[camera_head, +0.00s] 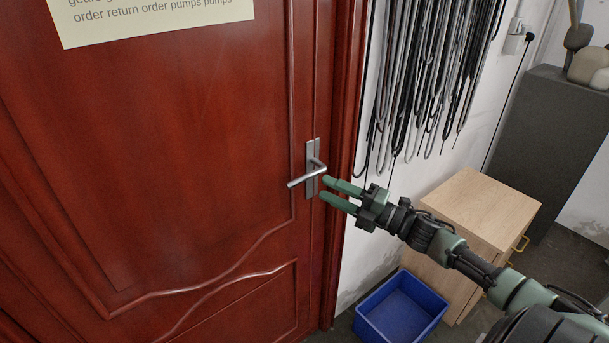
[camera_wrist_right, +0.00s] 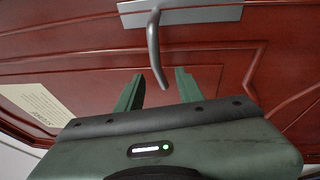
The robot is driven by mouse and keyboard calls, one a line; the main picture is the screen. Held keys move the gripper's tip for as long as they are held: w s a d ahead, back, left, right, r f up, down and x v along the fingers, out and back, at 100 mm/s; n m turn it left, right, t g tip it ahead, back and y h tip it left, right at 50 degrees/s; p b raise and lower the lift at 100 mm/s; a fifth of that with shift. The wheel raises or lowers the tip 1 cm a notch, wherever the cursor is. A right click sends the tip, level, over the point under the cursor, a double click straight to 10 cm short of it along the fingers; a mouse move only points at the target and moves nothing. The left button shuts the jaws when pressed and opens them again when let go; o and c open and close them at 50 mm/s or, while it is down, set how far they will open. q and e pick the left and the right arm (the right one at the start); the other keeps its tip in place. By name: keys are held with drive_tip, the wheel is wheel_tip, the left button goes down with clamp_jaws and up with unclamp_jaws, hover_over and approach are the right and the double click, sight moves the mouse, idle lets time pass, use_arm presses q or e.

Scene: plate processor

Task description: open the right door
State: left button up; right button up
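The red-brown wooden door (camera_head: 170,130) fills the left of the head view and looks shut. Its silver lever handle (camera_head: 308,174) sits on an upright metal plate near the door's right edge, the lever pointing left. My right gripper (camera_head: 324,188) is open, its two green fingers reaching toward the handle from the right. In the right wrist view the handle (camera_wrist_right: 155,50) hangs into the space in front of the gap between the open fingers (camera_wrist_right: 160,90). I cannot tell whether they touch it. My left gripper is not in view.
A wooden cabinet (camera_head: 482,207) and a blue bin (camera_head: 402,308) stand on the floor right of the door. Cables (camera_head: 430,70) hang on the white wall. A dark grey cabinet (camera_head: 550,130) stands at the far right. A paper sign (camera_head: 150,18) is on the door.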

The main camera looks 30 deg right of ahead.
sight(308, 179)
drive_tip(key=p+x, duration=0.1)
drive_tip(key=x, duration=0.5)
drive_tip(key=shift+w+a+r, duration=0.15)
drive_tip(key=shift+w+r, duration=0.05)
drive_tip(key=shift+w, duration=0.15)
drive_tip(key=shift+w+a+p, duration=0.25)
drive_tip(key=shift+w+p, duration=0.05)
drive_tip(key=shift+w, duration=0.05)
drive_tip(key=shift+f, duration=0.1)
clamp_jaws()
idle(0.8)
